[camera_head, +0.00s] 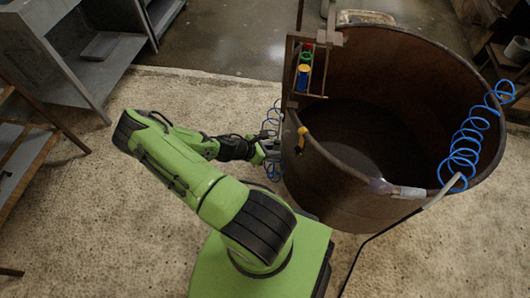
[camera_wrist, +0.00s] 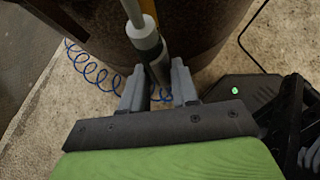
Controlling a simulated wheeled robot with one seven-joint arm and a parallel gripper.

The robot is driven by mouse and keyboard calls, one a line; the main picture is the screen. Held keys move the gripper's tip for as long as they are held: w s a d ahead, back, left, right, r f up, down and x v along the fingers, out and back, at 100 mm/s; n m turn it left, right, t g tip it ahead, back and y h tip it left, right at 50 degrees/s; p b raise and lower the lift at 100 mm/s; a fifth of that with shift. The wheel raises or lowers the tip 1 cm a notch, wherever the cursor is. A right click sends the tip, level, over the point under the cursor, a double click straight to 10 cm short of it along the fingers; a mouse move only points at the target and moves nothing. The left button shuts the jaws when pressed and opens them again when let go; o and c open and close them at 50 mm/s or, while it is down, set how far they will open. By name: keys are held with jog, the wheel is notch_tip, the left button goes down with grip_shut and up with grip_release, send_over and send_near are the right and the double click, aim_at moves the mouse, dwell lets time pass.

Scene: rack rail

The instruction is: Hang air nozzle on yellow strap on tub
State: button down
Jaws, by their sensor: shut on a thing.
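A large rusty brown tub (camera_head: 345,190) stands right of my arm; its wall shows in the wrist view (camera_wrist: 210,30). A yellow strap (camera_head: 302,137) hangs over the tub's left rim. My gripper (camera_head: 270,150) is just outside the tub's wall, below and left of the strap. In the wrist view my gripper (camera_wrist: 158,85) is shut on the air nozzle (camera_wrist: 146,38), a grey and white rod-like piece pointing up along the tub's outer wall. A small yellow-orange part, probably the strap, shows behind its top. The head view hides most of the nozzle.
A blue coiled hose (camera_head: 270,122) hangs beside my gripper, also in the wrist view (camera_wrist: 95,72). Another blue coil (camera_head: 465,150) hangs at the tub's right rim. A small rack (camera_head: 309,68) with coloured items is on the back-left rim. Grey metal shelving (camera_head: 75,60) stands at the left.

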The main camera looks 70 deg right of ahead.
jog(key=shift+s+d, duration=0.9)
jog(key=shift+d, duration=0.25)
jog(key=shift+s+d+r+p, duration=0.25)
jog(key=shift+s+d+p, duration=0.05)
jog(key=shift+d+p, duration=0.1)
jog(key=shift+s+d+p, duration=0.2)
jog(key=shift+s+d, duration=0.45)
jog(key=shift+d, duration=0.2)
jog(key=shift+s+d+p, duration=0.2)
jog(key=shift+s+d, duration=0.4)
jog(key=shift+d, duration=0.2)
jog(key=shift+f, duration=0.15)
jog(key=shift+f+b, duration=0.9)
jog(key=shift+f, duration=0.3)
